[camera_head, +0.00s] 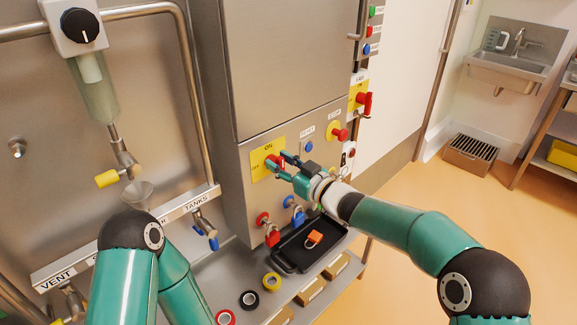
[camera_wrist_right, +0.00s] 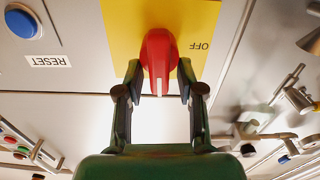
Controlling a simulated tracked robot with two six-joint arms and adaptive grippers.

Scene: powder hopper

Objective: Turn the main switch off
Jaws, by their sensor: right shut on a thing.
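The main switch is a red rotary handle (camera_head: 272,163) on a yellow plate (camera_head: 259,158) on the steel cabinet front. The plate has ON at its top and OFF at its left in the head view. My right gripper (camera_head: 284,163) is shut on the handle. In the right wrist view, where labels appear upside down, the red handle (camera_wrist_right: 158,55) stands between the two fingertips (camera_wrist_right: 158,82). A white line shows on the handle's lower end there, and OFF is at the right on the yellow plate (camera_wrist_right: 120,25). My left gripper is out of view.
A blue RESET button (camera_head: 309,146), a red stop button (camera_head: 339,134) and another red handle (camera_head: 365,103) are right of the switch. Red and blue padlocks (camera_head: 272,236) hang below. A black tray (camera_head: 285,263) holds an orange item (camera_head: 314,239). Tape rolls (camera_head: 249,300) lie nearby.

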